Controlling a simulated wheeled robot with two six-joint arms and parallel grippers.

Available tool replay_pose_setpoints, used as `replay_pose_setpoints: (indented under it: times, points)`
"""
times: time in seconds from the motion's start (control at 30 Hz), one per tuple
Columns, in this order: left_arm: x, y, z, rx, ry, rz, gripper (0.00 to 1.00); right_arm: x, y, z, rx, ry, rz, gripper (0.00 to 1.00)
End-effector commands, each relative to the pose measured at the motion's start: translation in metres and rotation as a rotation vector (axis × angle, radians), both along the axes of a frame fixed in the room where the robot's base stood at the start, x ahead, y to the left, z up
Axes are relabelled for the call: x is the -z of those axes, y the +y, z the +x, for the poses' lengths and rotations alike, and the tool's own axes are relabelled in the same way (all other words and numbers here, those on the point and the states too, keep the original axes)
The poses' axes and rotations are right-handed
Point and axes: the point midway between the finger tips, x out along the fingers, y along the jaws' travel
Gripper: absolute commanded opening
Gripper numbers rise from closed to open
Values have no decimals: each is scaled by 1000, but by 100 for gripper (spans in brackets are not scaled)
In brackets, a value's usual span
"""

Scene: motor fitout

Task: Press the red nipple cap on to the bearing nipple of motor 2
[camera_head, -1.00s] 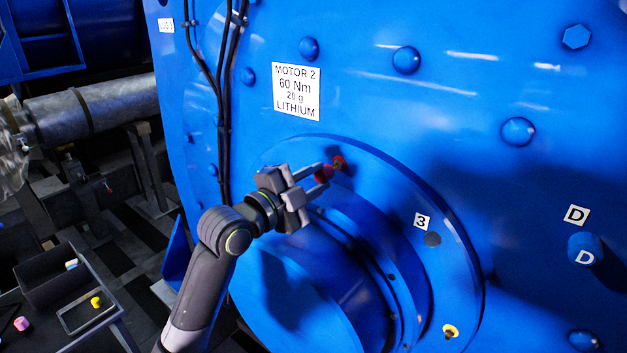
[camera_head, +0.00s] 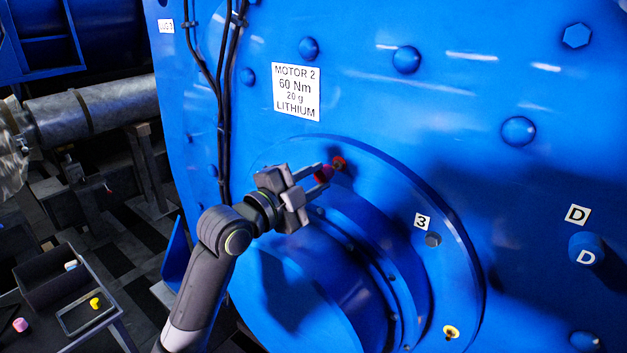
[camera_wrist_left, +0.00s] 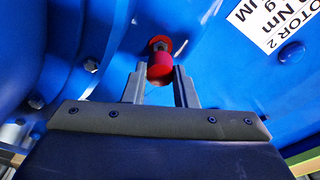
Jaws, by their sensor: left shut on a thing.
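My left gripper (camera_head: 322,176) reaches in from the left to the round flange (camera_head: 440,219) of motor 2. In the left wrist view its two fingers (camera_wrist_left: 160,86) are shut on the red nipple cap (camera_wrist_left: 160,68). Just beyond the cap is a red ring with a darker metal part in it, the bearing nipple (camera_wrist_left: 159,44). The cap (camera_head: 326,173) and the nipple (camera_head: 339,163) are in line and very close in the head view. I cannot tell if they touch. My right gripper is not in view.
The plate "MOTOR 2" (camera_head: 296,92) is above the flange. A yellow fitting (camera_head: 451,332) is low on the flange, and a label "3" (camera_head: 422,221) is at its right. A tray (camera_head: 70,326) with a yellow cap (camera_head: 95,303) and a pink piece (camera_head: 20,324) are at lower left. Black cables (camera_head: 224,120) run down the motor.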

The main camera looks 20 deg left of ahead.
Motion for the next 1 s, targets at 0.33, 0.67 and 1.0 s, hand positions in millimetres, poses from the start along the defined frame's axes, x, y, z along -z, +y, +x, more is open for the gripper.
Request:
replay_pose_setpoints:
  times: [0.33,0.67,1.0]
  points:
    - [0,0,0,1,0,4,4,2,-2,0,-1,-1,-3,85]
    - [1,-1,3,1,0,4,4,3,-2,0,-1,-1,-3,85]
    - [0,-4,11,1,0,4,4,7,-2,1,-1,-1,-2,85]
